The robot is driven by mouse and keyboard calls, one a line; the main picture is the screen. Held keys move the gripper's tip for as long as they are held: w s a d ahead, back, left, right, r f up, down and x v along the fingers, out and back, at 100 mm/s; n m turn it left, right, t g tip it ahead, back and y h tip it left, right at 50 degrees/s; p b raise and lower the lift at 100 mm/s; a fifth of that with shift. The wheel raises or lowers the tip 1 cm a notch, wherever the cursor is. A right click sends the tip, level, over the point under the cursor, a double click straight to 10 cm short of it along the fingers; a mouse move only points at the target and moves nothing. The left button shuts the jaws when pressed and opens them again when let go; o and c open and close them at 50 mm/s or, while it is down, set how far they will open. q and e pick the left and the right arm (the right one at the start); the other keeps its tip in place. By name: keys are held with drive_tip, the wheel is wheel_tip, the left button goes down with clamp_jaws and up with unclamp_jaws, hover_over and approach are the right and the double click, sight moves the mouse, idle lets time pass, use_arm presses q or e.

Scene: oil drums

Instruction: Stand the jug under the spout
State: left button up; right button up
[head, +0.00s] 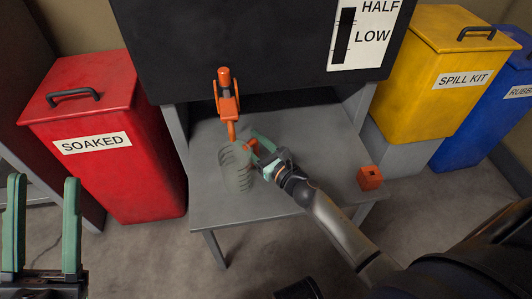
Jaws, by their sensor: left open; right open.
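The jug (236,172) is a greyish, see-through vessel with ring-like marks. It stands on the grey table, below the orange spout (229,105) of the black tank. The spout's lower tip hangs just above the jug's rim in the picture; exact alignment in depth is hard to tell. My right gripper (258,152) is open at the jug's right side, close beside a small orange part there. Whether it touches the jug is unclear, as the fingers partly hide that side. My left gripper (42,225) is open and empty at the far left, away from the table.
The grey table (320,150) has free room to the right of the jug. An orange block (369,178) lies at its right edge. A red SOAKED bin (105,140) stands left; yellow (435,75) and blue (490,115) bins stand right. The black tank (220,40) overhangs the table's back.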

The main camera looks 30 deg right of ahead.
drive_tip(key=p+v, duration=0.1)
drive_tip(key=v, duration=1)
drive_tip(key=shift+s, duration=0.4)
